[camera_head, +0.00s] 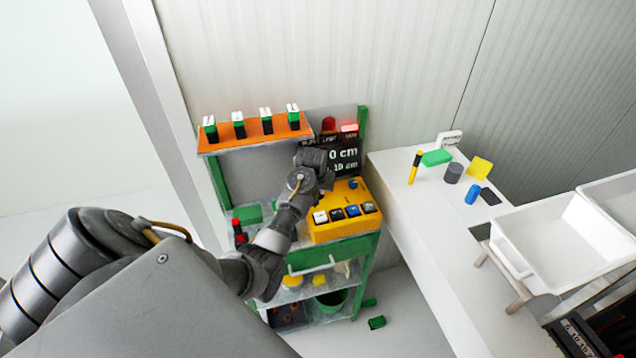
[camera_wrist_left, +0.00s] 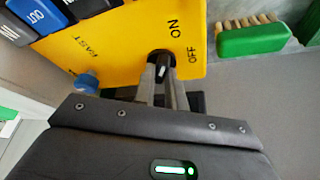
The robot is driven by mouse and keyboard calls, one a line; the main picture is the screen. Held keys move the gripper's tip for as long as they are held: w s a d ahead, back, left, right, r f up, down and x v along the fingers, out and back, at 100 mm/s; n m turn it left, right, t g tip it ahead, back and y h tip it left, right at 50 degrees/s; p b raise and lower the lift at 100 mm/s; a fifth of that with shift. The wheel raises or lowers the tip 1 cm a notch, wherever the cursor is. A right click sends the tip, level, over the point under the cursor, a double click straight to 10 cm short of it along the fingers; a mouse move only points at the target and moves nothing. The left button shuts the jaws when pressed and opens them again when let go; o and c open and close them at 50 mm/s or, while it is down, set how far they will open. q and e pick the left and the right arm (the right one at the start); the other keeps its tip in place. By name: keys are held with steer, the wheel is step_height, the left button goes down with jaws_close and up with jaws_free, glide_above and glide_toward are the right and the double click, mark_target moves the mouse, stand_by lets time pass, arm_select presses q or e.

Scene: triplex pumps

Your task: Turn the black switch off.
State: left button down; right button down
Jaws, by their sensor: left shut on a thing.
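The black switch (camera_wrist_left: 161,64) sits on the yellow control box (camera_wrist_left: 122,40), beside the printed words ON and OFF. My left gripper (camera_wrist_left: 162,84) is shut on it, with a finger on each side. Which word the switch points at is hard to tell. In the head view the yellow box (camera_head: 318,232) stands on the green-framed cart, and my left gripper (camera_head: 318,165) is above its back left part. My left wrist hides the switch there. My right gripper is not in view.
A blue knob (camera_wrist_left: 86,84) and several push buttons (camera_head: 352,211) are on the same box. A green brush (camera_wrist_left: 252,38) lies beside it. An orange shelf (camera_head: 258,137) with several green-and-black items is behind. A white table (camera_head: 410,210) stands at right.

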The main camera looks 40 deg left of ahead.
arm_select(q)
steer(key=m+h, duration=0.2)
steer(key=m, duration=0.3)
steer(key=shift+a+m, duration=0.1)
steer(key=shift+m, duration=0.3)
steer(key=shift+a+m+h, duration=0.15)
steer(key=shift+m+h, duration=0.85)
steer(key=shift+m, duration=1.3)
steer(key=c, duration=1.4)
jaws_free()
steer(key=shift+c, duration=0.2)
